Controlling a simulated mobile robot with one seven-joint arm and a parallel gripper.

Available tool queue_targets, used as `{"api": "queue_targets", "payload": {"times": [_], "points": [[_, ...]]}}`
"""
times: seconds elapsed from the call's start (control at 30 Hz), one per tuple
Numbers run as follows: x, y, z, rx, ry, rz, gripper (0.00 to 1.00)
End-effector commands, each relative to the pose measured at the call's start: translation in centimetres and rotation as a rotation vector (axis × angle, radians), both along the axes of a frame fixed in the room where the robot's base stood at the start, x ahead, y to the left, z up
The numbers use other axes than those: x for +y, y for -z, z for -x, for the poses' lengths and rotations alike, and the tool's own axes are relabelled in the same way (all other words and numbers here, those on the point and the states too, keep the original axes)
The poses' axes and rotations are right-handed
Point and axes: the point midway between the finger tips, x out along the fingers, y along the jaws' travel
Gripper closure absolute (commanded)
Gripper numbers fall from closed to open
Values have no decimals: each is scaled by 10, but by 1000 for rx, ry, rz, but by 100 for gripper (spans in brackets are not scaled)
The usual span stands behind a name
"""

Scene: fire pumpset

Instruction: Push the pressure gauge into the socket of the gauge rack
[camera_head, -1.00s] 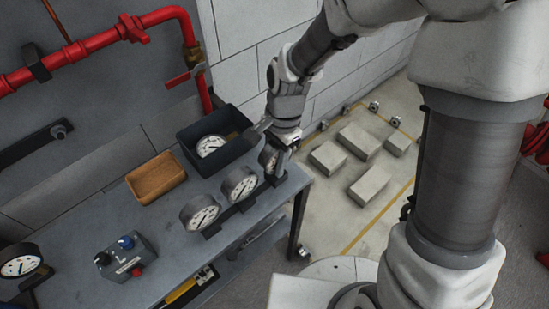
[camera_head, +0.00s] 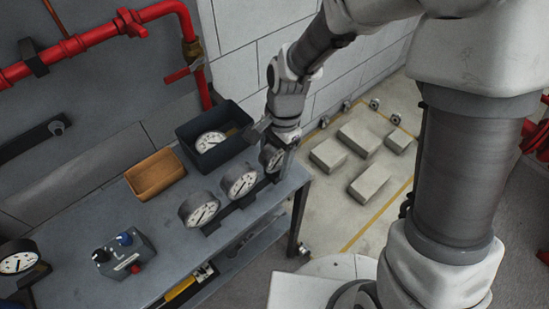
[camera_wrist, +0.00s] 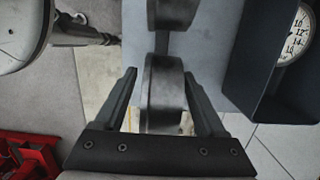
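The gauge rack (camera_head: 223,217) runs along the front right edge of the workbench. Three round white-faced gauges stand upright in it: a left one (camera_head: 199,209), a middle one (camera_head: 240,181) and a right-end one (camera_head: 270,158). My gripper (camera_head: 271,143) is just above the right-end gauge and partly covers its top. In the wrist view the fingers stand on both sides of that gauge (camera_wrist: 163,95), with visible gaps, so the gripper is open. A neighbouring gauge (camera_wrist: 172,12) shows beyond it. The socket under the right-end gauge is hidden, so its seating depth cannot be told.
A dark bin (camera_head: 189,150) holding another gauge (camera_head: 210,141) stands close behind the rack. A wooden tray (camera_head: 155,176) and a control box (camera_head: 126,262) are farther left. Red pipes (camera_head: 90,41) run along the wall. Blocks (camera_head: 369,184) lie on the floor at right.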

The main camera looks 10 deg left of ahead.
Motion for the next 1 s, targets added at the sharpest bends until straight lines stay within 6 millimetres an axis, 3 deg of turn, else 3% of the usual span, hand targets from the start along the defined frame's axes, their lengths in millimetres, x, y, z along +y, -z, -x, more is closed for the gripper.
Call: {"api": "queue_targets", "payload": {"times": [0.23, 0.37, 0.8, 1.0], "points": [[0, -2, 0, 0, 0, 0, 28], [-1, -17, -3, -3, 0, -1, 28], [-11, -120, -14, -5, 2, -2, 28], [-15, -155, -18, -3, 0, -1, 28]]}}
